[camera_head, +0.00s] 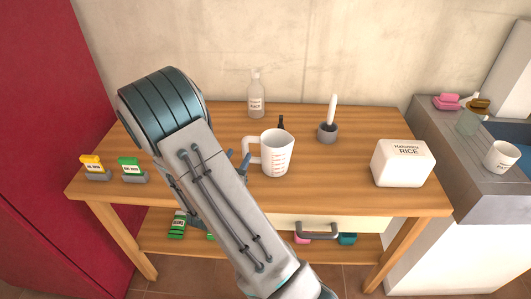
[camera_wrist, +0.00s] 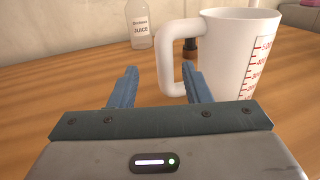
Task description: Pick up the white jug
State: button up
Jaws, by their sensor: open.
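The white jug (camera_head: 277,153) stands upright on the wooden table, with red measuring marks on its side and its handle toward the left. It also shows large at the right of the wrist view (camera_wrist: 238,50). My gripper (camera_wrist: 160,88) is open, its two blue fingers spread, just in front of the jug's handle. The right finger overlaps the handle's lower part in the picture; I cannot tell whether it touches. Nothing is between the fingers. In the head view my gripper (camera_head: 243,163) is mostly hidden behind my arm, left of the jug.
A rice package (camera_head: 403,163) is farther right. Yellow (camera_head: 94,165) and green (camera_head: 131,167) packets stand left.

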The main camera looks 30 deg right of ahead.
aim_at(244, 150)
jog(key=x, duration=0.4)
jog(key=shift+s+d+p, duration=0.2)
jog(key=shift+d+p, duration=0.15)
jog(key=shift+w+d, duration=0.4)
grip_shut()
